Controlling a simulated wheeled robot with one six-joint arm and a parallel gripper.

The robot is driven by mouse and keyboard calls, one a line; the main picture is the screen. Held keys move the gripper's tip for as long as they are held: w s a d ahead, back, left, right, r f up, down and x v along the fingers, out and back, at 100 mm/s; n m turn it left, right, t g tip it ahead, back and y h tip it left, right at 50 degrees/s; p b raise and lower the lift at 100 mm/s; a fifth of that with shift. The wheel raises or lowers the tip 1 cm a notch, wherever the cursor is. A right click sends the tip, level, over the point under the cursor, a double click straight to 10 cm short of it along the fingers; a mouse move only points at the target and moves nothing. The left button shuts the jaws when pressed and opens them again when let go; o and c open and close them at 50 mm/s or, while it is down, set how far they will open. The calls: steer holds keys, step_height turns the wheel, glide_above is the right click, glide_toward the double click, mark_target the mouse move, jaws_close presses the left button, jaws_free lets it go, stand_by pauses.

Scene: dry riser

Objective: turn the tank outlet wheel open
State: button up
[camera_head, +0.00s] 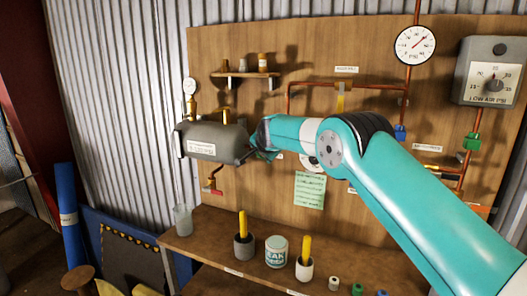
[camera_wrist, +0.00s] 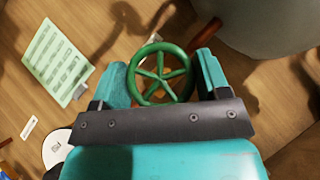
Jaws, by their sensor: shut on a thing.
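The tank (camera_head: 212,141) is a grey cylinder on the left of the wooden board, with a white label and brass fittings. In the wrist view, a green five-spoked wheel (camera_wrist: 160,75) sits between the two teal fingers of my gripper (camera_wrist: 161,68), close to the grey tank body (camera_wrist: 265,22). My gripper is shut on the wheel's rim. In the head view, my gripper (camera_head: 264,140) is at the right end of the tank, and the wheel is hidden behind it. I cannot tell how far the wheel is turned.
A bench (camera_head: 215,262) below holds a glass beaker (camera_head: 183,220), a tin (camera_head: 276,251), two cups with yellow-handled tools and small parts. A green sheet (camera_head: 309,190) hangs on the board. Copper pipes, a dial gauge (camera_head: 415,45) and a grey box (camera_head: 491,72) are at right.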

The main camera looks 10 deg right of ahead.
steer(key=o, duration=0.9)
steer(key=b+v, duration=0.7)
steer(key=v, duration=1)
steer(key=shift+s+r, duration=0.15)
steer(key=shift+s, duration=0.05)
